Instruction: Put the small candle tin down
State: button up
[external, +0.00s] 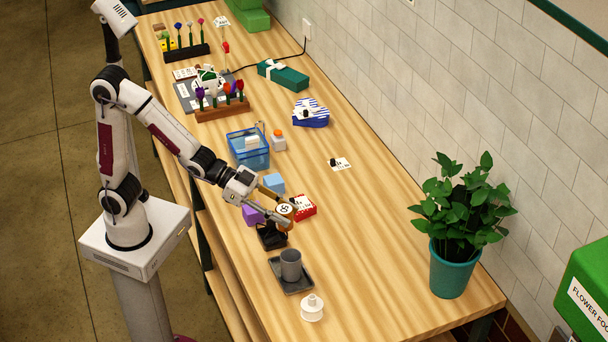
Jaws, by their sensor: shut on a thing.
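The small candle tin (285,209) is a round amber-brown tin with a pale, dark-marked top, in the middle of the external view. My gripper (289,212) is shut on it, with one finger on each side. The tin is close over the wooden table among several small boxes. Whether its bottom touches anything is hidden from this angle.
A red box (306,206) is right beside the tin, a purple box (253,215) left, a light blue box (274,183) behind, and a black object (270,237) in front. A grey tray (298,286) with a cup (291,265) stands nearer. The table's right middle is clear.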

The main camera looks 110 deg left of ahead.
jog(key=w+a+m+g+h, duration=0.1)
jog(key=w+a+m+h, duration=0.2)
jog(key=w+a, duration=0.4)
jog(key=w+a+m+h, duration=0.25)
jog(key=w+a, duration=0.25)
jog(key=w, duration=0.5)
jog(key=s+f+m+g+h, duration=0.5)
jog(key=s+f+m+h, duration=0.1)
jog(key=s+f, duration=0.1)
jog(key=shift+a+f, duration=0.3)
jog(key=shift+f, duration=0.25)
dwell(0.4)
jog(key=shift+f, duration=3.15)
jog(key=shift+f, duration=1.9)
